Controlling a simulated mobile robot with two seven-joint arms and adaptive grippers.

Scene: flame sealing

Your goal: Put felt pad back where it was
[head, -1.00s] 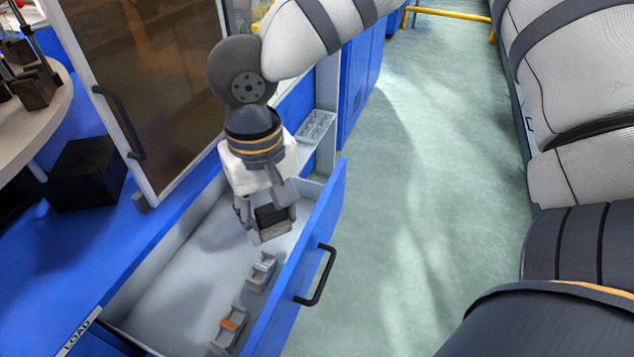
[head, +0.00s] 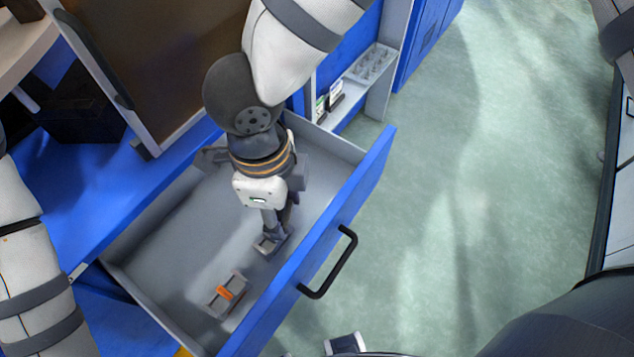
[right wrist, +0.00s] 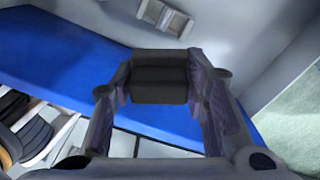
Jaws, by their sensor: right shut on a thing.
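My right gripper (head: 275,232) reaches down into the open drawer (head: 345,205), close to the small grey holder (head: 272,244) near its front panel. In the right wrist view, the right gripper's fingers (right wrist: 160,85) are shut on a dark, block-shaped thing (right wrist: 160,78), which I take to be the felt pad. In the head view the pad is mostly hidden by the fingers, so I cannot tell if it touches the holder. My left gripper is out of view; only its arm shows at the left edge.
A second grey holder with an orange piece (head: 225,293) sits nearer in the drawer. The drawer handle (head: 330,263) juts out from the front. A shelf tray (head: 370,62) stands beyond the drawer. Green floor is clear at right.

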